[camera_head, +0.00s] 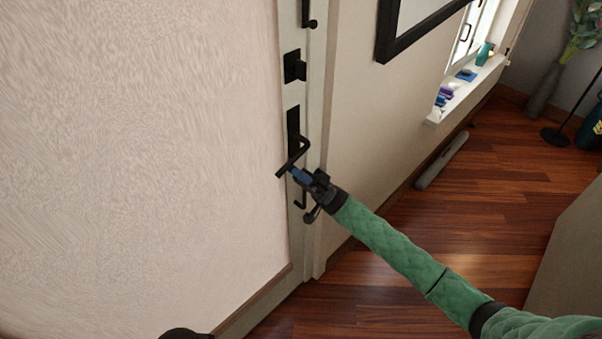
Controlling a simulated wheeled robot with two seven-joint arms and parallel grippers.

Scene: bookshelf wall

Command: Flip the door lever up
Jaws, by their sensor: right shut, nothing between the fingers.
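The door lever (293,158) is a black handle on a tall black plate near the right edge of the pale door (150,150). Its bar slants down to the left from the plate. My right gripper (297,174), with blue fingertips, is shut and empty. It is at the lever's underside, just below and right of the bar; I cannot tell if it touches. My green right arm reaches in from the lower right.
A black square lock fitting (294,66) sits above the lever, and a black hook shape hangs below it. A window sill (468,88) with small items and a dark picture frame (385,40) are on the wall to the right. The wooden floor (440,230) is mostly clear.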

